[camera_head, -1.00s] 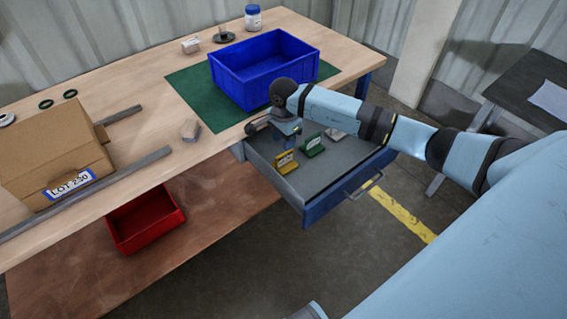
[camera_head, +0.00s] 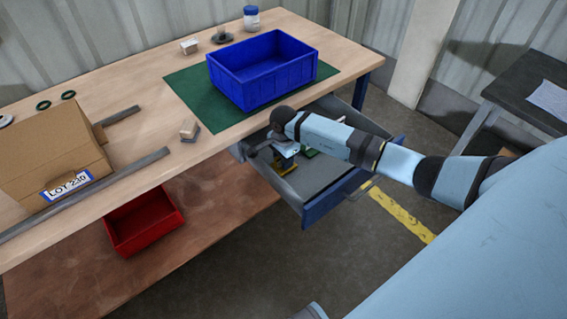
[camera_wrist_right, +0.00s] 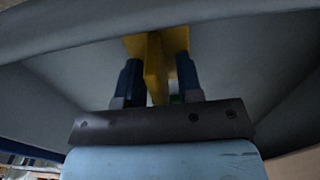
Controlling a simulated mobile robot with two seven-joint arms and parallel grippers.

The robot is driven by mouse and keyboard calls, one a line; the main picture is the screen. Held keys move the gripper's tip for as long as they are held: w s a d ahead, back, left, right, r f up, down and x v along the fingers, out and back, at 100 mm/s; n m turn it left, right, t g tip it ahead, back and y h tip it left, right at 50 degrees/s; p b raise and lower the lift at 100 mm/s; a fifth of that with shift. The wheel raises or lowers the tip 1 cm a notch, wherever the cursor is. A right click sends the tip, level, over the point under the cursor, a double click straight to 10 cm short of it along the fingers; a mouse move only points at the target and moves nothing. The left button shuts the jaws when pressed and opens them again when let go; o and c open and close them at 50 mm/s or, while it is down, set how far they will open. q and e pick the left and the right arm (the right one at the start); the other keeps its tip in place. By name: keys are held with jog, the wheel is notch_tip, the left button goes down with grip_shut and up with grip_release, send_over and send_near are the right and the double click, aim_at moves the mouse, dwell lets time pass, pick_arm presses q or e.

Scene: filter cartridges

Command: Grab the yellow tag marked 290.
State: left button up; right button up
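The yellow tag (camera_head: 286,170) is in the open drawer (camera_head: 322,205), mostly hidden under my right gripper (camera_head: 284,158). In the right wrist view the yellow tag (camera_wrist_right: 155,65) has an upright plate on a wider yellow base. The two dark blue fingers of my right gripper (camera_wrist_right: 158,72) stand on either side of the plate, with gaps visible, so it is open around the tag. The number on the tag cannot be read here. My left gripper is not in view.
A green tag (camera_head: 309,153) is partly hidden behind my right wrist in the drawer. A blue bin (camera_head: 262,85) stands on a green mat (camera_head: 190,92) on the workbench. A cardboard box (camera_head: 50,150) labelled LOT and a red bin (camera_head: 142,228) are at left.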

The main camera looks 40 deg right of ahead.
grip_shut()
jog(key=shift+r, duration=0.1)
